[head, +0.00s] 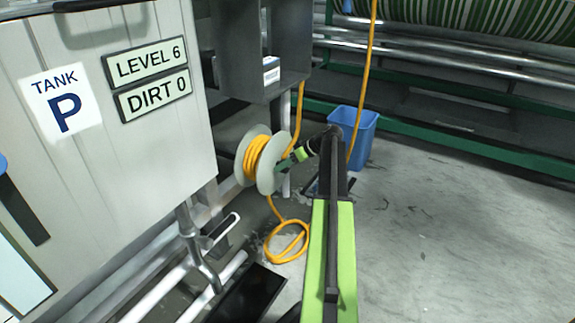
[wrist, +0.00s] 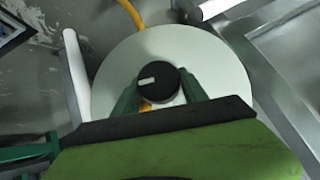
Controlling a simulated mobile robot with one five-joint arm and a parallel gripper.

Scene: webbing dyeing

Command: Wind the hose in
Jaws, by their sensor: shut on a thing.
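The hose reel (head: 270,164) is a pale grey-green drum with the orange hose (head: 257,155) wound on it in several turns. It stands beside the tank, above the floor. A loose loop of hose (head: 287,242) hangs below the reel and lies on the floor. My gripper (head: 288,160) is at the reel's near face. In the wrist view, my gripper (wrist: 160,92) has its two green fingers on either side of a round black knob (wrist: 158,82) with a pale mark, at the middle of the reel's disc (wrist: 222,62). The gripper is shut on this knob.
The grey tank (head: 100,190) marked P, with LEVEL 6 and DIRT 0 plates, fills the left. White pipes (head: 165,290) run low beneath it. A blue bin (head: 362,140) stands behind my arm. A green-framed machine (head: 450,145) spans the back. Floor at right is clear.

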